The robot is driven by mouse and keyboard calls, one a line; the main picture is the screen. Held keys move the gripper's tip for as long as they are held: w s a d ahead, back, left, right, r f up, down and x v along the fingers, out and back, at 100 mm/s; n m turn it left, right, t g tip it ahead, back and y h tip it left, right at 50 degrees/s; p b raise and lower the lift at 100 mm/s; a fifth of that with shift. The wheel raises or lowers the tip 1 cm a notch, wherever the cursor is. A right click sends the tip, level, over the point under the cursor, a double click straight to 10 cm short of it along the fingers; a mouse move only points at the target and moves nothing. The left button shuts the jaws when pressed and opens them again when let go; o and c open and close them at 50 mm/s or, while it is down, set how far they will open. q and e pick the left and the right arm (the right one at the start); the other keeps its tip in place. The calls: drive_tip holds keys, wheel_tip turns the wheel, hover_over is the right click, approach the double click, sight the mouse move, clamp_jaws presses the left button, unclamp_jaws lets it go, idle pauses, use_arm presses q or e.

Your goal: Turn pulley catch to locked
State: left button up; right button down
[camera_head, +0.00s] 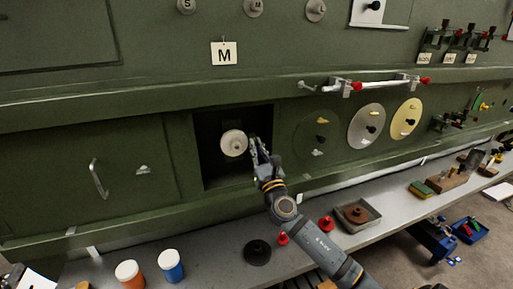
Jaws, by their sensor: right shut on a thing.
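The pulley (233,143) is a pale round disc in a dark square recess (212,178) of the green fuselage wall, below a card marked M. My right gripper (256,146) reaches up to the right edge of the recess, close beside the pulley. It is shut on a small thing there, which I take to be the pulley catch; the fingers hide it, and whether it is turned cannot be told. My left gripper is not in view.
A grey shelf (215,257) runs below the wall with a black disc (257,252), red knobs, a tray (356,215) and two jars. Round discs (366,126) and a rail (365,85) with red ends are to the right. A door handle (98,178) is at left.

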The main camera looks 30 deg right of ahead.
drive_tip(key=shift+m, duration=0.3)
drive_tip(key=shift+a+r+m+g+h+p, duration=0.1)
drive_tip(key=shift+m+g+h+p, duration=0.95)
drive_tip(key=shift+m, duration=2.5)
drive_tip(key=shift+f+m+g+h+p, duration=0.1)
drive_tip(key=shift+m+g+h+p, duration=0.9)
drive_tip(key=shift+m, duration=2.6)
drive_tip(key=shift+a+r+m+g+h+p, duration=0.1)
drive_tip(key=shift+m+g+h, duration=0.45)
drive_tip(key=shift+m+g, duration=2.05)
drive_tip(key=shift+m+t, duration=0.85)
drive_tip(key=shift+m, duration=0.3)
drive_tip(key=c, duration=1.5)
unclamp_jaws()
drive_tip(key=shift+d, duration=0.1)
drive_tip(key=shift+c, duration=0.2)
